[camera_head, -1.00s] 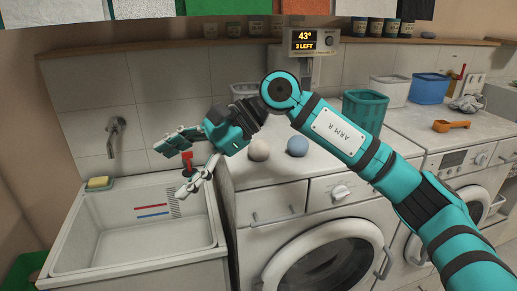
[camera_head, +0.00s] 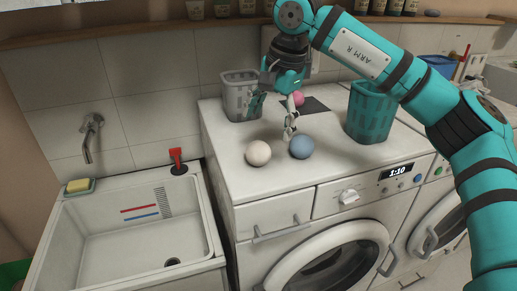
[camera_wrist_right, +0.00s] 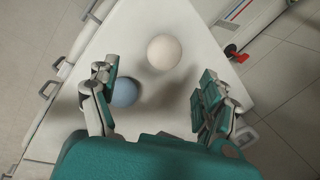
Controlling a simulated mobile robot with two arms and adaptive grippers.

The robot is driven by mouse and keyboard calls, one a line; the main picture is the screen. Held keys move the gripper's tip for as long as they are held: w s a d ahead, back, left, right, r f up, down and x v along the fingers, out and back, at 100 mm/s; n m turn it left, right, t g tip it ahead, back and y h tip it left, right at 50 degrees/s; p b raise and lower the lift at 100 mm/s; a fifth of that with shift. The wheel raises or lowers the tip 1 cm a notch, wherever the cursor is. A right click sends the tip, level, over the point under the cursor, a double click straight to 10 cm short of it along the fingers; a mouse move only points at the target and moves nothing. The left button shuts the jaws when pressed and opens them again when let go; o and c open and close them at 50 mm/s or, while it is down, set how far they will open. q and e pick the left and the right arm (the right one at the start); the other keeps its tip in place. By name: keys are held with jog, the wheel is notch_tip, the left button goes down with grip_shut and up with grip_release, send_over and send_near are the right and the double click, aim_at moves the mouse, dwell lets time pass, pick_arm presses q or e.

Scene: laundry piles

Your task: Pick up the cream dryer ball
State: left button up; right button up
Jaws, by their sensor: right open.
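The cream dryer ball (camera_head: 258,152) sits on the white machine top, left of a blue ball (camera_head: 301,147) with a small gap between them. In the right wrist view the cream ball (camera_wrist_right: 164,52) lies ahead of the open fingers, roughly between their lines. The blue ball (camera_wrist_right: 124,92) is beside the left finger there. My right gripper (camera_head: 273,116) points down above the machine top, behind the two balls in the head view. It is open and empty. My left gripper is out of view.
A grey basket (camera_head: 240,97) stands behind left and a teal basket (camera_head: 371,113) to the right. The sink (camera_head: 75,210) with a red-handled plunger (camera_head: 177,160) is at left.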

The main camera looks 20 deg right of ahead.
aim_at(260, 145)
jog(key=x, duration=0.3)
jog(key=shift+w+f+p, duration=0.15)
jog(key=shift+w+p, duration=0.2)
jog(key=shift+w, duration=0.05)
jog(key=shift+p+x, duration=0.4)
jog(key=shift+x, duration=0.35)
jog(key=shift+a+p+x, duration=0.15)
jog(key=shift+p+x, duration=0.35)
jog(key=shift+x, duration=0.1)
jog(key=shift+a+p+x, duration=0.15)
jog(key=shift+p+x, duration=0.3)
jog(key=shift+x, duration=1.2)
jog(key=shift+f, duration=0.15)
jog(key=c, duration=1.1)
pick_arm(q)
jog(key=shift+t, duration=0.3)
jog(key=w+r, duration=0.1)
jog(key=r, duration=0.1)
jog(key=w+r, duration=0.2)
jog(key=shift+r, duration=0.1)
pick_arm(e)
jog(key=shift+c, duration=0.5)
